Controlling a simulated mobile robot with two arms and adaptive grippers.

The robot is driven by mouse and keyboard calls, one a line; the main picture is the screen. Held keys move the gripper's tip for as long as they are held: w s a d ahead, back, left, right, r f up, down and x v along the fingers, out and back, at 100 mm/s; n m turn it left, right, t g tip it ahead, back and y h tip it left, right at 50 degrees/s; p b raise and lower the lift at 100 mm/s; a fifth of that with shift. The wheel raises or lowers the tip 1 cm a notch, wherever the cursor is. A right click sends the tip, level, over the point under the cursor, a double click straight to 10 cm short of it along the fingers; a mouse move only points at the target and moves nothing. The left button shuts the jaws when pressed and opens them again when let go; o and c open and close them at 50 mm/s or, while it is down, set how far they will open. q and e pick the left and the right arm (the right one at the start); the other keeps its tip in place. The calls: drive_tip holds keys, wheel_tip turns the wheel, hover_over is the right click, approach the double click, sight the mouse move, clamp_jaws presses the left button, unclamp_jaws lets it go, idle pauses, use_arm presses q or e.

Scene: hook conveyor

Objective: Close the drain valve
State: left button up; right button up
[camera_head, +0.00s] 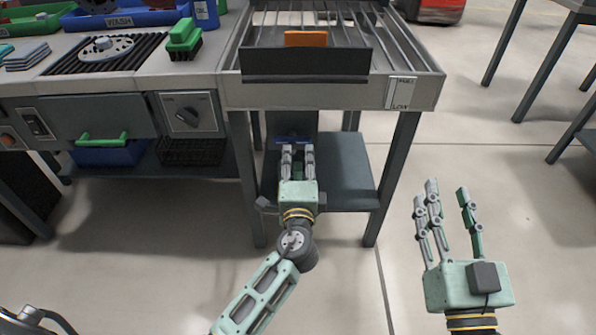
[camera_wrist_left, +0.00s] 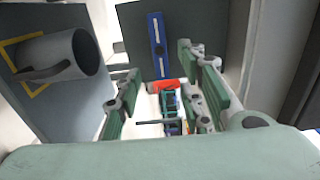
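A blue bar with a white line and a dark centre (camera_wrist_left: 157,45) is on a dark grey panel in the left wrist view; it looks like the drain valve's handle. In the head view, a small blue part (camera_head: 292,138) shows under the rack table, just beyond my left fingers. My left gripper (camera_head: 298,152) reaches under the table above the lower shelf. Its fingers (camera_wrist_left: 160,95) stand apart, with nothing between them, and the bar is beyond them. I cannot tell from the head view whether they touch it. My right gripper (camera_head: 448,205) is open and empty over the floor.
The rack table's legs (camera_head: 392,180) flank my left arm, and the lower shelf (camera_head: 345,170) is below. A dial (camera_head: 187,116) is on the left counter.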

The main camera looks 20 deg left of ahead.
use_arm(q)
drive_tip(key=v, duration=0.4)
idle(0.4)
